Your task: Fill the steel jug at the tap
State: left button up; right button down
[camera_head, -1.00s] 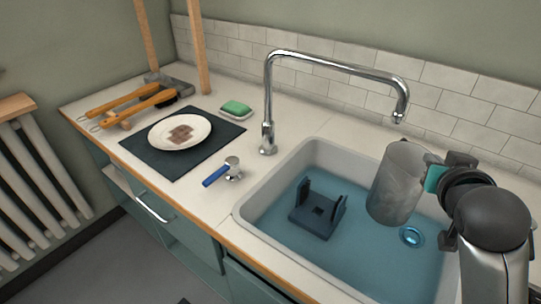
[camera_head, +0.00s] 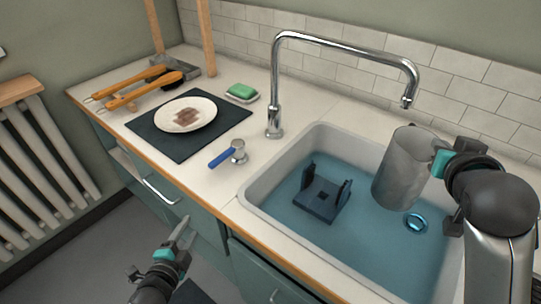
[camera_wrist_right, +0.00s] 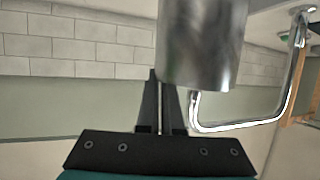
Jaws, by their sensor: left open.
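The steel jug (camera_head: 404,170) is upright over the sink basin, below the tap's spout in the head view. Its depth relative to the spout is hard to judge. My right gripper (camera_head: 437,163) is shut on the jug's right side; in the right wrist view the jug (camera_wrist_right: 203,45) stands at the fingertips. The chrome tap (camera_head: 275,95) arches over the basin, with no water stream visible at its spout. A valve with a blue lever (camera_head: 222,158) sits on the counter left of the basin. My left gripper (camera_head: 183,236) is open and empty, low in front of the cabinets.
The sink (camera_head: 262,187) holds a dark bracket-like stand (camera_head: 321,200) and a drain (camera_head: 415,222). A plate (camera_head: 186,114) lies on a dark mat (camera_head: 152,132). The counter around the lever is clear.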

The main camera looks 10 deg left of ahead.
aim_at(214, 167)
pick_arm(q)
jog(key=w+d+r+m+t+h, duration=0.1)
jog(key=d+r+m+t, duration=0.15)
jog(key=r, duration=0.35)
jog(key=w+d+r+m+t+h, duration=0.1)
jog(key=w+d+r+m+h, duration=0.15)
jog(key=r, duration=0.45)
jog(key=shift+y, duration=0.35)
jog(key=w, duration=0.7)
jog(key=w+d, duration=0.1)
jog(key=w, duration=0.2)
jog(key=shift+w+f, duration=0.25)
jog(key=shift+w, duration=0.15)
jog(key=shift+c, duration=0.2)
grip_shut()
